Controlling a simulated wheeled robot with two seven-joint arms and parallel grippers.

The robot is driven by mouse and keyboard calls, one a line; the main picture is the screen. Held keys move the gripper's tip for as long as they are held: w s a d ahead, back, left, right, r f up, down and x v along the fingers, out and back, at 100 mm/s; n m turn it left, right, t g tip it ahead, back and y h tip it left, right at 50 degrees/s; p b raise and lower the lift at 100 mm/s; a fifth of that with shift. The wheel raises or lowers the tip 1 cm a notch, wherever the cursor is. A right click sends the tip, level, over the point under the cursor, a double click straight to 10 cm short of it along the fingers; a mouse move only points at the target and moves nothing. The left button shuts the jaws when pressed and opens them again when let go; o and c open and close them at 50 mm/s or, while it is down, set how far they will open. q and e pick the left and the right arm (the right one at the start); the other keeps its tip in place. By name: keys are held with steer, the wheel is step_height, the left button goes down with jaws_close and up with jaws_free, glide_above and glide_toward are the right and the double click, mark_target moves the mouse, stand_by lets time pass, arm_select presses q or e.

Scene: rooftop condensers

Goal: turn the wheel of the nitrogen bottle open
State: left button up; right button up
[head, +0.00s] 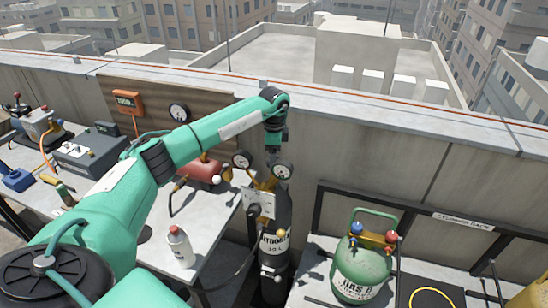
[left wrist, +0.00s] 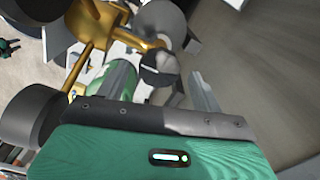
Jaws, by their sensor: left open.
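The nitrogen bottle (head: 278,240) is a black upright cylinder with white lettering, standing beside the workbench. Its brass regulator (head: 264,186) carries two round gauges near the top. My left gripper (head: 273,158) points down over the bottle's top and hides the valve there in the head view. In the left wrist view, my left gripper (left wrist: 163,85) is open, its two grey fingers apart. A dark round knob (left wrist: 158,68), probably the wheel, shows between the fingertips beside the brass fittings (left wrist: 98,22). I cannot tell whether the fingers touch it. My right gripper is in neither view.
A green gas bottle (head: 362,265) with red and blue knobs stands to the right. The parapet wall (head: 400,150) rises close behind the bottle.

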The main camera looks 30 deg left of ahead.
arm_select(q)
step_height(320, 180, up, 13)
steer(key=b, duration=0.3)
stand_by(0.4)
